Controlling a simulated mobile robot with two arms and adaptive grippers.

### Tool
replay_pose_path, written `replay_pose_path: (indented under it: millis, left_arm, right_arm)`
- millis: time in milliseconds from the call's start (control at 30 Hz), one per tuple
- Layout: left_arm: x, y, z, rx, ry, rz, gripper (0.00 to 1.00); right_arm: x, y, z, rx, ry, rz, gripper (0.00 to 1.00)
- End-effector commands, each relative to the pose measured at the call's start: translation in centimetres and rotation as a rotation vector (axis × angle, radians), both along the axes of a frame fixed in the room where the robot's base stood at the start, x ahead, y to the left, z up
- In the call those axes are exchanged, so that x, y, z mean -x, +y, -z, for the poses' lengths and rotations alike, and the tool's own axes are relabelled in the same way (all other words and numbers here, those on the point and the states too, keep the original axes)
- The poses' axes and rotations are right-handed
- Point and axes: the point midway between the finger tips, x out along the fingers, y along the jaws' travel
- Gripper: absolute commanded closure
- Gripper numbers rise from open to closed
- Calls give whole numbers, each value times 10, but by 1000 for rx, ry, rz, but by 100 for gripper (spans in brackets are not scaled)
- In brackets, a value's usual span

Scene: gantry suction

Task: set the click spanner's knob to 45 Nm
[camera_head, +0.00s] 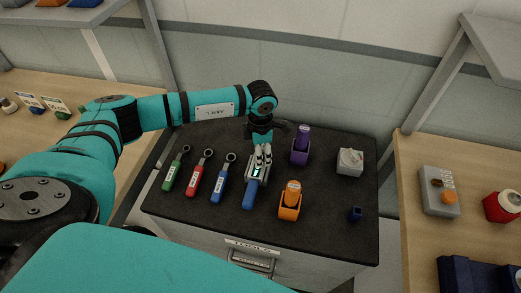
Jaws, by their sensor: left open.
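My left gripper (263,156) reaches down over the dark top of the tool cabinet, with its fingers apart. Below and between its fingers is a grey tool body with a small lit greenish patch, and a blue handle (249,194) extends from it toward the front. This may be the click spanner; the fingers hide its upper part, and I cannot tell whether they touch it. No knob or scale reading can be made out. To its left lie ring-ended tools with labelled green (171,176), red (194,181) and blue (219,190) handles. My right gripper is out of view.
A purple tool (301,147) and an orange tool (290,200) stand right of the gripper. A white block (350,161) and a small dark blue piece (355,213) are farther right. Wooden benches flank the cabinet (160,206). The cabinet's right part has free room.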

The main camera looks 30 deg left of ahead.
Motion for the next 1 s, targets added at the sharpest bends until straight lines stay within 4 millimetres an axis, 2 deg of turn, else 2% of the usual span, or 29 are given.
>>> replay_pose_path:
  millis: [300, 700, 1000]
  left_arm:
    - [0, 0, 3, 0, -1, 1, 49]
    - [0, 0, 3, 0, -1, 1, 100]
    - [0, 0, 3, 0, -1, -31, 100]
  right_arm:
    - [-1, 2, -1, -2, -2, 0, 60]
    - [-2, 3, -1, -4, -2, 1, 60]
    - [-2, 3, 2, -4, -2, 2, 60]
